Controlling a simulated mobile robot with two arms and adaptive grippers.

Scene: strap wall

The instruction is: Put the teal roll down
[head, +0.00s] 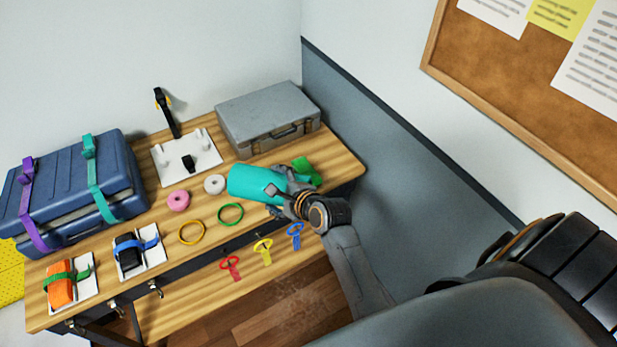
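The teal roll (251,183) is a thick cylinder lying on its side, near the right part of the wooden table (345,172). My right gripper (277,192) comes in from the lower right and is shut on the right end of the roll. The gripper hides that end. I cannot tell whether the roll touches the table top or hangs just above it. My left gripper is not in view.
A grey case (268,115) stands behind the roll. A white roll (214,184), a pink roll (179,200), a green ring (230,214) and a yellow ring (191,232) lie to the left. Something green (308,172) lies beside the gripper. A strapped blue suitcase (65,185) stands far left.

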